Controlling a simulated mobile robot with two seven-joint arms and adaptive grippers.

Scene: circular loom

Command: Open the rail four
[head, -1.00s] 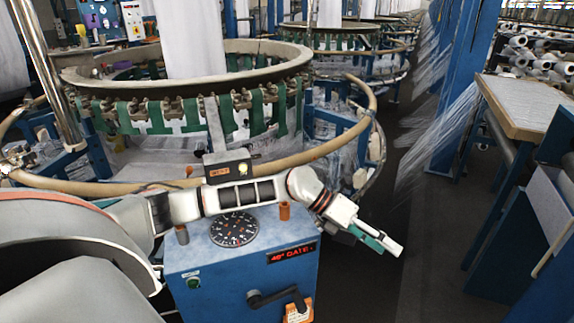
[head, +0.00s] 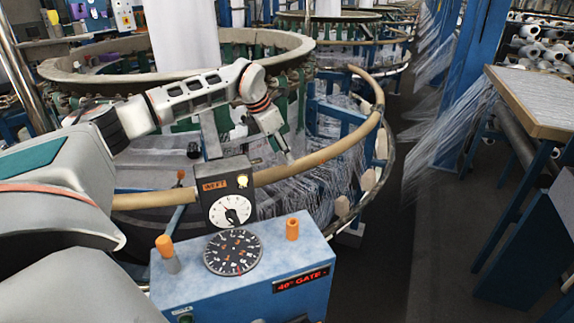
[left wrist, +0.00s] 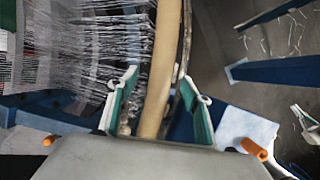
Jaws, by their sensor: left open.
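A tan curved rail (head: 330,150) runs around the front and right side of the circular loom. No number shows on it, so I cannot tell which section is rail four. My left gripper (head: 288,154) points down at the front stretch of this rail, behind the weft dial box. In the left wrist view the tan rail (left wrist: 164,60) runs lengthwise between the two open green-lined fingers of my left gripper (left wrist: 158,85). I cannot tell whether either finger touches it.
A blue control box (head: 240,285) with a round dial and a red "GATE" display stands in front. The black weft dial box (head: 228,192) is close to my left arm. White threads (head: 300,195) hang inside the rail. A dark aisle floor (head: 400,240) is clear at right.

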